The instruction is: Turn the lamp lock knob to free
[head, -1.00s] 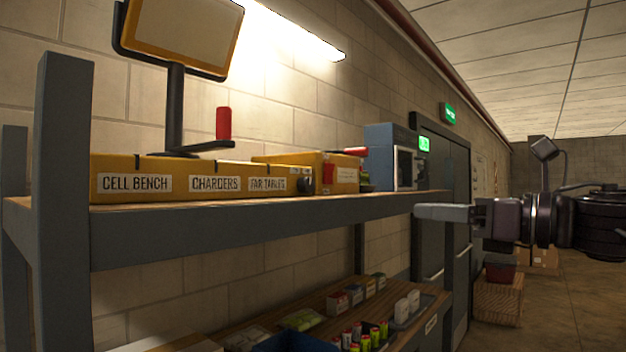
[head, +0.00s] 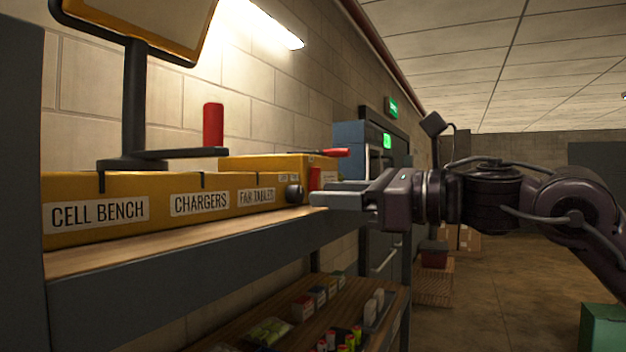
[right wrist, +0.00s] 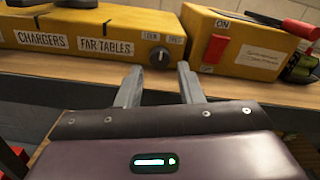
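The lock knob (head: 294,194) is a small dark round knob at the right end of the front face of the yellow box (head: 130,222) on the shelf. In the right wrist view the knob (right wrist: 159,56) sits below two small labels, the left one reading like LOCK and the right one like FREE. I cannot tell where it points. My right gripper (head: 320,197) is just right of the knob in the head view. In the right wrist view its two fingers (right wrist: 160,82) are apart and empty, short of the knob and pointing toward it. My left gripper is out of view.
A lamp panel (head: 160,25) stands on a dark post, with a red-handled crank (head: 213,125) beside it. A second yellow box (right wrist: 240,45) with a red switch (right wrist: 216,49) is right of the knob. The shelf edge (head: 180,290) runs below; small goods fill the lower shelf.

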